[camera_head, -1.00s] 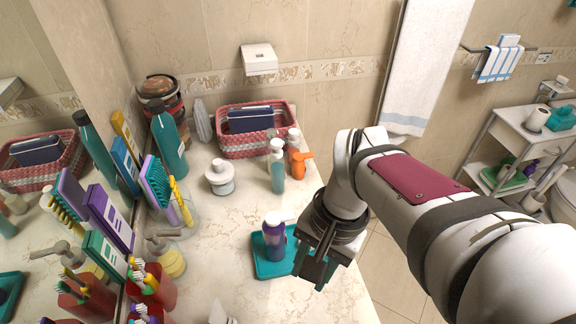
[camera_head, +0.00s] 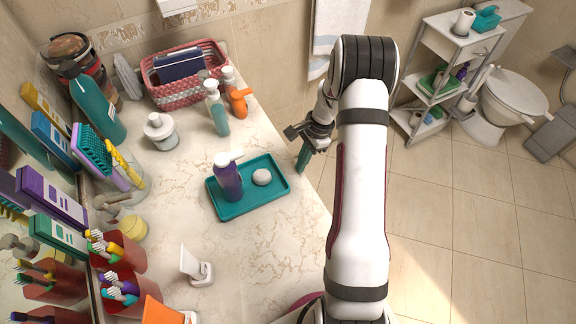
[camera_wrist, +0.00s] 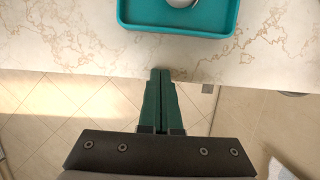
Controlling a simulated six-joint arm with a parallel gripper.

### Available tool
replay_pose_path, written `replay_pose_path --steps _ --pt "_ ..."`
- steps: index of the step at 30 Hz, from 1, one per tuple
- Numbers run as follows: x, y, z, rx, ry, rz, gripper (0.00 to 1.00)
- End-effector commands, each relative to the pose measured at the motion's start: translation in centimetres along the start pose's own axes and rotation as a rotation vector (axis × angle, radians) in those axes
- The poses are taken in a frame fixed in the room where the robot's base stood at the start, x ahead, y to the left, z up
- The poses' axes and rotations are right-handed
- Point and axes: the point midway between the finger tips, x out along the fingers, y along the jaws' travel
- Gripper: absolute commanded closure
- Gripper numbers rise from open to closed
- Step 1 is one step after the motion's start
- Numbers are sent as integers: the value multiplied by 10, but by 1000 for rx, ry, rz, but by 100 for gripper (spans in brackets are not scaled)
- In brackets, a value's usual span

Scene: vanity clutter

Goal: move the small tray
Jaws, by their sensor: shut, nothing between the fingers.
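The small tray (camera_head: 240,208) is teal with a low rim and lies on the marble counter near its right edge. A purple pump bottle (camera_head: 228,180) stands on its left part, and a pale round soap (camera_head: 262,177) lies to the right of the bottle. In the wrist view the near side of the tray (camera_wrist: 178,29) shows at the top, with part of the soap. My gripper (camera_head: 301,170) is to the right of the tray, apart from it, just beyond the counter edge. In the wrist view my gripper's fingers (camera_wrist: 160,74) are together and hold nothing.
A pink basket (camera_head: 190,92), a teal pump bottle (camera_head: 217,112) and an orange spray bottle (camera_head: 238,102) stand behind the tray. A white jar (camera_head: 160,132) is back left. Brushes and boxes crowd the left side. The counter around the tray is mostly bare.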

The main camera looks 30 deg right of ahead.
Motion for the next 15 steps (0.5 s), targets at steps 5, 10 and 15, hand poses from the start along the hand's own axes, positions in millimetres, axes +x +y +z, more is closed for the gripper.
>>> replay_pose_path --steps 5,10,15 --pt "7 0 28 -1 0 1 100" --pt "10 0 38 0 1 1 100" --pt "10 0 39 0 1 0 100"
